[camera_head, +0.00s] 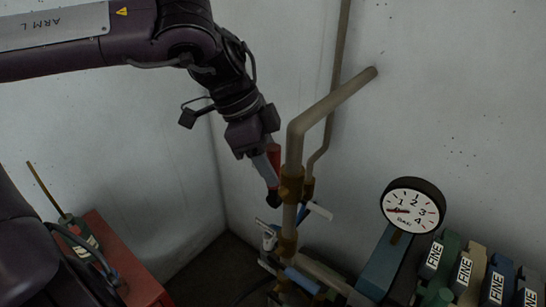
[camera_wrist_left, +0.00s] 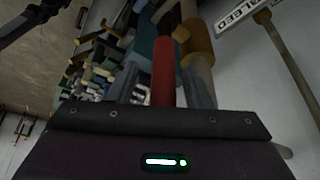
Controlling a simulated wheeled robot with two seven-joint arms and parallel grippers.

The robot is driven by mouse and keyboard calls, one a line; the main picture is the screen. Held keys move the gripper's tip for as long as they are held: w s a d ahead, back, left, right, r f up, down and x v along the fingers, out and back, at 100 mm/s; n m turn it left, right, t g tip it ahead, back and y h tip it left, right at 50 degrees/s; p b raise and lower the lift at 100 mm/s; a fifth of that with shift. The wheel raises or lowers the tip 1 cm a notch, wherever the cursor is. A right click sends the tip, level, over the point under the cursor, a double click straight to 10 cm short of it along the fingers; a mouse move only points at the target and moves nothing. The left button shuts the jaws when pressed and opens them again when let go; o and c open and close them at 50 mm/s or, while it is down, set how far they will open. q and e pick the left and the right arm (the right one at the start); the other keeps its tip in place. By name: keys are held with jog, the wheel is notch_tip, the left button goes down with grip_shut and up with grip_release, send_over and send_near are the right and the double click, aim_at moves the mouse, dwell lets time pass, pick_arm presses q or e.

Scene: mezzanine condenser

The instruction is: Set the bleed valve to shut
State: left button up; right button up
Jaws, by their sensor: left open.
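A red handle (camera_head: 274,154) stands upright beside a brass valve body (camera_head: 291,186) on the vertical pipe. My left gripper (camera_head: 271,184) is at this handle, open, its fingers pointing down and overlapping it in the head view. In the left wrist view the red handle (camera_wrist_left: 163,72) rises between the fingers; I cannot tell whether they touch it. My right gripper is not in view.
A round gauge (camera_head: 413,205) stands at the right, near several blocks marked FINE (camera_head: 466,270). A grey pipe (camera_head: 335,100) bends back into the wall. A red box (camera_head: 120,260) with a bottle (camera_head: 78,234) is at the lower left. Bare wall lies left of the pipes.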

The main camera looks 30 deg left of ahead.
pick_arm(q)
jog(key=shift+w+d+f, duration=0.55)
jog(key=shift+f, duration=0.05)
jog(key=shift+w+f, duration=0.1)
jog(key=shift+w, duration=0.05)
jog(key=shift+c, duration=0.2)
jog(key=shift+s+a, duration=0.15)
jog(key=shift+s, duration=0.15)
jog(key=c, duration=0.5)
grip_shut()
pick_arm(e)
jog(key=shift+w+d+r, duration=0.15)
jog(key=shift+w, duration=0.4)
